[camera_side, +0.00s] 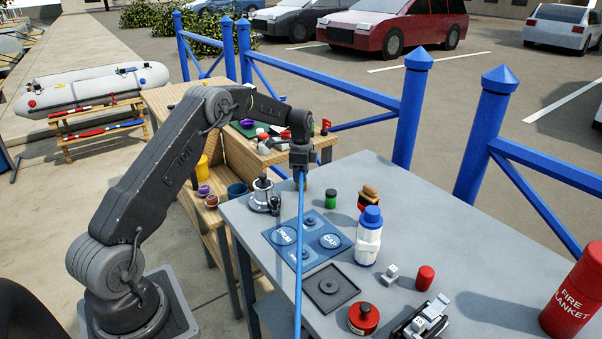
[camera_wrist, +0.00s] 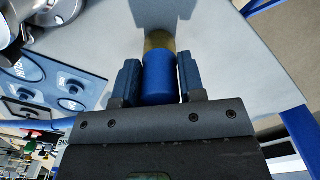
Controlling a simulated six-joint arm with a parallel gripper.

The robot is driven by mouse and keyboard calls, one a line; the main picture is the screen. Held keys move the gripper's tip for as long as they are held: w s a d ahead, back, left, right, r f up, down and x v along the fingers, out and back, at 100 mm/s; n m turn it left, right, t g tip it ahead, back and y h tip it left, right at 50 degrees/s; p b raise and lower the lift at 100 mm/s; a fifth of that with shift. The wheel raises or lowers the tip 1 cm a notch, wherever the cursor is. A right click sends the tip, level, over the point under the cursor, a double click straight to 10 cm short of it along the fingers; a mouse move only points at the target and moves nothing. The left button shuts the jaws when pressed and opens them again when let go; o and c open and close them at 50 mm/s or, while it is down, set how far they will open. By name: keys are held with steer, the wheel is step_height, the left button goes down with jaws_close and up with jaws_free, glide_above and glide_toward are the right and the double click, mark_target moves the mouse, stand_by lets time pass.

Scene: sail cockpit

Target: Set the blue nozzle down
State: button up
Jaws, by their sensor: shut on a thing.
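My gripper (camera_wrist: 158,85) is shut on the blue nozzle (camera_wrist: 160,82), a blue cylinder with a brass-coloured tip between the two fingers in the wrist view. The tip points away from my gripper, over the grey table top. In the side view my gripper (camera_side: 301,166) is above the far left part of the grey table (camera_side: 450,215). A long blue hose-like strip (camera_side: 299,250) runs from just below my gripper to the bottom of the picture. The side view does not show clearly whether the nozzle touches the table.
A metal winch (camera_side: 264,197) stands left of my gripper, beside a blue panel (camera_side: 280,255) with round fittings. The table's back right is clear.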

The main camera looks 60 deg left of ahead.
steer(key=o, duration=1)
steer(key=shift+f, duration=0.1)
step_height(320, 180, up, 12)
steer(key=shift+r, duration=0.1)
steer(key=s+d+r+n+t, duration=0.1)
steer(key=s+d+r+n, duration=0.1)
steer(key=s+d+r, duration=0.45)
steer(key=s+d+r+n+t, duration=0.2)
steer(key=s+d+r, duration=0.2)
steer(key=d+r, duration=0.45)
steer(key=s+d+f+n+t, duration=0.1)
steer(key=s+d+f, duration=0.1)
steer(key=s+d, duration=0.2)
steer(key=s+d+f+n, duration=0.2)
steer(key=s+d, duration=0.2)
steer(key=s, duration=0.6)
steer(key=s+d+f+n+t, duration=0.1)
steer(key=s+d, duration=0.3)
steer(key=s, duration=0.4)
steer(key=shift+s+d+f+n+t, duration=0.1)
steer(key=shift+d+f+n+t, duration=0.15)
steer(key=shift+f+n, duration=0.25)
